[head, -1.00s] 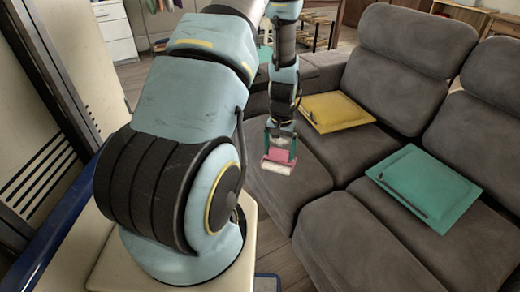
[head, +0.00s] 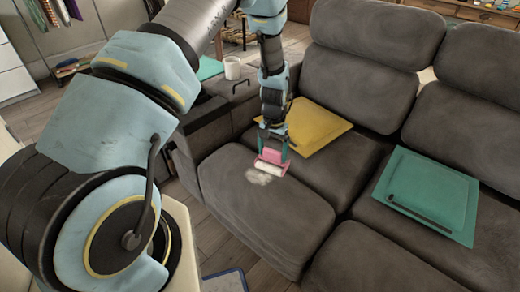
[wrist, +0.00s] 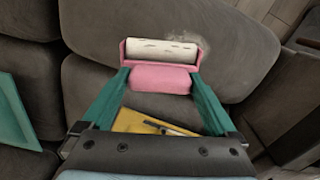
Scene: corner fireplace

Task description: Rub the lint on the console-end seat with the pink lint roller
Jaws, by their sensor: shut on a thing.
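The pink lint roller (head: 271,165) has a white cylinder at its front. My gripper (head: 272,146) is shut on its pink handle, which shows between the green fingers in the wrist view (wrist: 160,79). The grey console-end seat (head: 275,217) is under the roller. A pale fluffy patch of lint (head: 257,177) lies on this seat, just in front and left of the roller. In the wrist view the lint (wrist: 208,44) shows beside the right end of the white cylinder. I cannot tell whether the roller touches the seat.
A green one (head: 435,190) with a dark stick lies on the right seat. A white mug (head: 232,68) stands on the console (head: 215,92) to the left. The seat's front is clear.

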